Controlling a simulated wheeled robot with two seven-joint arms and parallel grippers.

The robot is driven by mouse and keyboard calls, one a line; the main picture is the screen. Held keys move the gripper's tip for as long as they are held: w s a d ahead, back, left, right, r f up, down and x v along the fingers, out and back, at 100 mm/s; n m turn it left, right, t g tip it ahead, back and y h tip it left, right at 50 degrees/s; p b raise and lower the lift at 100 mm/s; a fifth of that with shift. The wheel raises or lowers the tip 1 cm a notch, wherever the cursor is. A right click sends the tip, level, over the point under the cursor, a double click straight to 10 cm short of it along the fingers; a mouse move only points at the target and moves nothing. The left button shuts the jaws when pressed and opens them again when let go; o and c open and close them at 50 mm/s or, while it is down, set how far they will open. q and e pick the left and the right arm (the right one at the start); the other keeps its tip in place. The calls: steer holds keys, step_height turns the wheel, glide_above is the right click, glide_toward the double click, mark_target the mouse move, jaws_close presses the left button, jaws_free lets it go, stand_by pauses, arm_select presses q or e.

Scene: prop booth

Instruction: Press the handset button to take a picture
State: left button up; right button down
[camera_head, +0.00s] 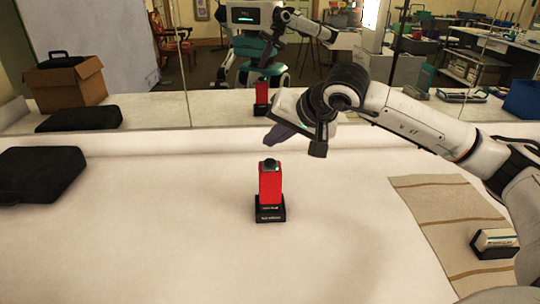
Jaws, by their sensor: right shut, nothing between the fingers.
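The handset is a red upright block (270,186) on a black base (270,211), standing near the middle of the white table. Its dark round button (270,165) is on top. My right arm comes in from the right, and my right gripper (275,138) is above and slightly behind the button in the picture. Its fingers are shut and empty and point down to the left. A small gap shows between the fingertips and the button, so they look apart. My left gripper is not in view.
A black case (40,174) lies at the left of the table (150,240). A striped beige cloth (440,215) lies at the right, with a small black-and-white box (494,243) on it. A mirror behind the table reflects the room and me. The table around the handset is clear.

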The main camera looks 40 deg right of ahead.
step_height(320, 180, up, 3)
steer(key=shift+f+p, duration=0.1)
steer(key=shift+p, duration=0.6)
steer(key=shift+f, duration=0.1)
